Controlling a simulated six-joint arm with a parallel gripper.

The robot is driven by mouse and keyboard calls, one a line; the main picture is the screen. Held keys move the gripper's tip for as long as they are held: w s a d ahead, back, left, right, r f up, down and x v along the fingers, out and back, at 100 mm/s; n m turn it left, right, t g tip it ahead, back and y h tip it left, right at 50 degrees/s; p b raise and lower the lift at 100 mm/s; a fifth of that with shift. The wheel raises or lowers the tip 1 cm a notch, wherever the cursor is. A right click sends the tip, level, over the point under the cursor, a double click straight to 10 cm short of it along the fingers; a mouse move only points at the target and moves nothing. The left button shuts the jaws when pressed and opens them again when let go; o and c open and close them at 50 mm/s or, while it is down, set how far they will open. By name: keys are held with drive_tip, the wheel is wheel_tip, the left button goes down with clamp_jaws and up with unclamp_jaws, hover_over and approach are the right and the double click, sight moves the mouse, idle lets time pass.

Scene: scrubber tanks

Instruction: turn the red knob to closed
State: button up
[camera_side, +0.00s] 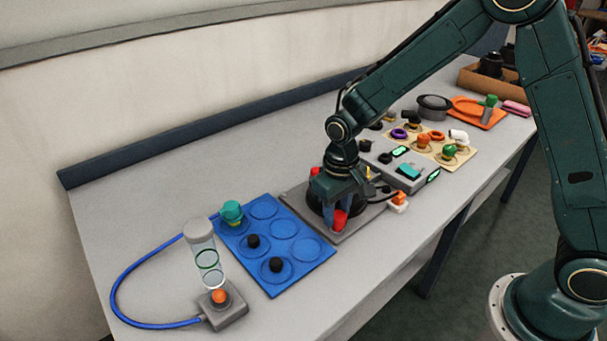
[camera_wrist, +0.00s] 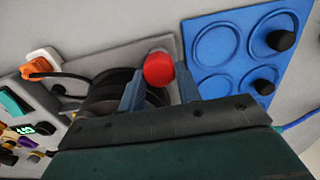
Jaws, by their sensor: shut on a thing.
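The red knob (camera_side: 340,219) sits at the front of a grey plate (camera_side: 345,236) near the middle of the table. In the wrist view the red knob (camera_wrist: 158,69) shows as a round red cap between my two fingers. My gripper (camera_side: 336,207) points down over the plate, and its blue-grey fingers are shut on the knob. The gripper (camera_wrist: 160,76) has one finger on each side of it. The knob's lower part and its markings are hidden, so its setting cannot be read.
A black round part (camera_wrist: 108,97) stands beside the knob. Another red piece (camera_side: 315,171) shows behind my gripper. A blue board (camera_side: 305,264) with black knobs lies to the left; a grey box (camera_side: 408,172) and an orange-and-white piece (camera_side: 398,201) stand to the right.

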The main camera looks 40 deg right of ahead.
sight(337, 213)
idle(0.3)
drive_tip(key=o, duration=0.7)
drive_tip(key=shift+r, duration=0.15)
wheel_tip(337, 213, up, 14)
drive_tip(key=shift+f, duration=0.2)
drive_tip(key=shift+r, duration=0.1)
idle(0.4)
